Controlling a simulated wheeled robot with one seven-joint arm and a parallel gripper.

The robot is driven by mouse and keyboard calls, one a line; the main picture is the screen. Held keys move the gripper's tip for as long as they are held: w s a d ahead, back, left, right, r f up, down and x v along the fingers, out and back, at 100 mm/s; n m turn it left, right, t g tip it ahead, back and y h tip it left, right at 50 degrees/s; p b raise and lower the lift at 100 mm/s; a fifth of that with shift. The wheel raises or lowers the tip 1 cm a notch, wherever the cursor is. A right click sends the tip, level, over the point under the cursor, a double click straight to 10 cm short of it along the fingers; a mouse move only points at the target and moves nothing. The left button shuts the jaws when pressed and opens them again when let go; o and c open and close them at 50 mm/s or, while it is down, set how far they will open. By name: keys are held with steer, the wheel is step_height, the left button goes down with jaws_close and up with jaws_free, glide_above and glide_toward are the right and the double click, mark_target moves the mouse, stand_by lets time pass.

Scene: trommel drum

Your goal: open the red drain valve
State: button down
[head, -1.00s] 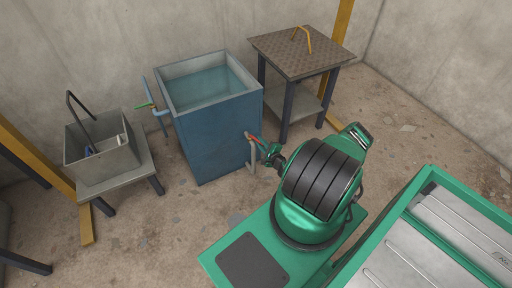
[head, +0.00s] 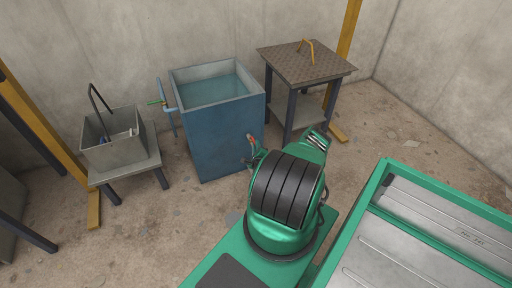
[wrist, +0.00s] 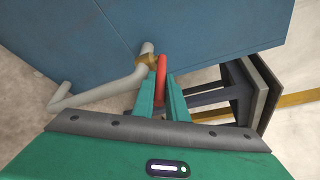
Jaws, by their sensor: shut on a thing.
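The blue water tank (head: 222,135) stands against the back wall. Its red drain valve handle (head: 252,140) is low on the tank's right-hand side, and it also shows in the wrist view (wrist: 161,72). There, the handle stands beside a brass valve body (wrist: 147,60) on a pale bent pipe (wrist: 100,95). My gripper (wrist: 162,88) has its two green fingers shut on the lower part of the red handle, hiding that part. In the head view, my gripper is small and partly hidden by my arm.
A grey bin (head: 114,150) sits on a low stand at left. A metal-topped table (head: 305,64) stands right of the tank. Open floor (head: 180,225) lies in front of the tank.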

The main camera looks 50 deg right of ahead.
steer(key=shift+w+a+f, duration=0.1)
steer(key=shift+a+f, duration=0.15)
steer(key=shift+a, duration=0.15)
steer(key=c, duration=1.8)
jaws_free()
steer(key=shift+d, duration=0.15)
steer(key=shift+o, duration=0.2)
steer(key=shift+d, duration=0.15)
steer(key=shift+s+r, duration=0.1)
steer(key=shift+s, duration=0.1)
steer(key=shift+s, duration=0.1)
